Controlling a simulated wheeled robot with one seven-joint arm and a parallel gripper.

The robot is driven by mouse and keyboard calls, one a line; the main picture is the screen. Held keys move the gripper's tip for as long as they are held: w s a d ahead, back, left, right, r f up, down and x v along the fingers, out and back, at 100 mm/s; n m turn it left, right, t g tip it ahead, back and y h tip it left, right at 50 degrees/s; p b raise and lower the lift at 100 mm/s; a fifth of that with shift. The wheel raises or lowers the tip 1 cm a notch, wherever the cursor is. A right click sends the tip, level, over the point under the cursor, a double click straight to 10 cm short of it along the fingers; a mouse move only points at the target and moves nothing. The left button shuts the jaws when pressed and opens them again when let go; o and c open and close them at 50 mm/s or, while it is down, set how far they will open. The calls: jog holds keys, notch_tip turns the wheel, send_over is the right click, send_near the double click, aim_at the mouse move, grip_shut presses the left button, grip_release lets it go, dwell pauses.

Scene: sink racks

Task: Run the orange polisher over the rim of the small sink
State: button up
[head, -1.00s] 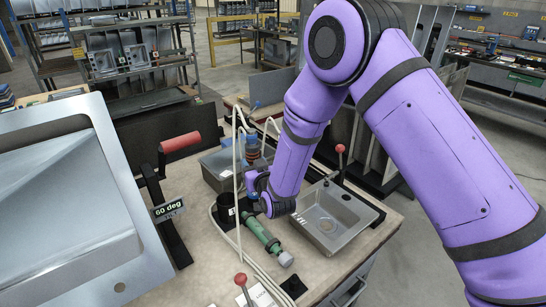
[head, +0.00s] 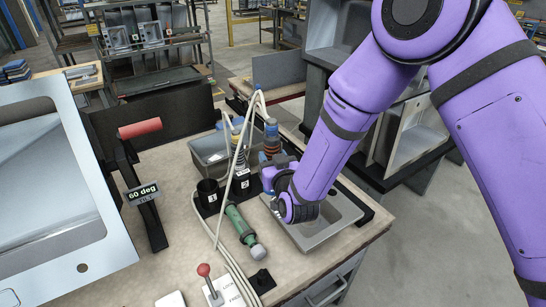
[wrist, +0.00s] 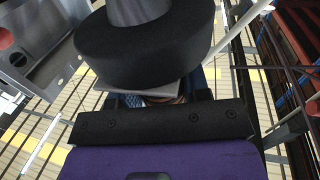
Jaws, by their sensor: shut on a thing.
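My gripper (head: 274,180) is shut on the orange polisher (head: 272,140), whose brown-orange body and blue end rise above the jaws in the head view. In the wrist view a thick black round pad (wrist: 145,50) and grey shaft sit just beyond the jaw block; a strip of copper colour (wrist: 165,100) shows between the jaws. Whether anything touches the rim cannot be told.
A green tool (head: 242,226) lies left of the sink. Black holders (head: 208,196) and a standing tool (head: 238,150) are near, with pale hoses looping past. A grey bin (head: 207,153) is behind. A large tilted sink (head: 105,225) fills the left.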

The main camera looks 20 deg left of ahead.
jog(key=shift+a+f, duration=0.1)
jog(key=shift+f, duration=3.3)
jog(key=shift+s, duration=0.1)
